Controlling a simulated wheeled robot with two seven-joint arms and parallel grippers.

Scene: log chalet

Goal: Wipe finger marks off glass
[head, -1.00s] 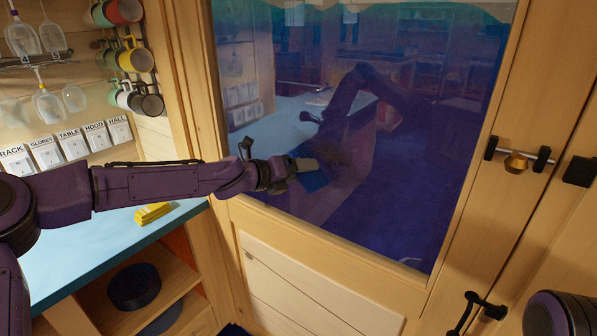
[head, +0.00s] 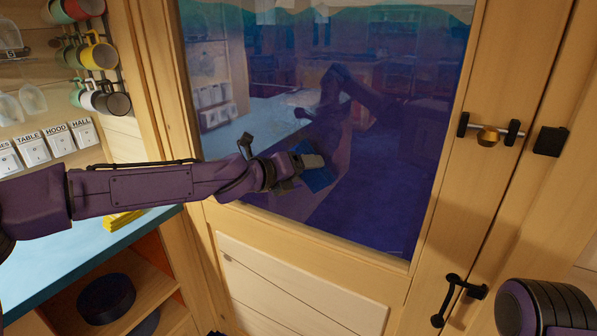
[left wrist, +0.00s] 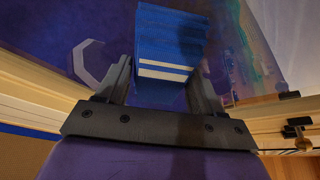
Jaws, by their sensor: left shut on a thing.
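The glass pane (head: 400,150) fills the upper part of the wooden door and reflects the room and my arm. My left gripper (head: 312,162) is at the lower middle of the pane, shut on a blue block-like wiper (head: 318,181). No finger marks stand out clearly. My right gripper is out of view.
At left, a blue counter (head: 60,265) holds a yellow stack (head: 122,220), below labelled switches and hanging mugs (head: 98,52).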

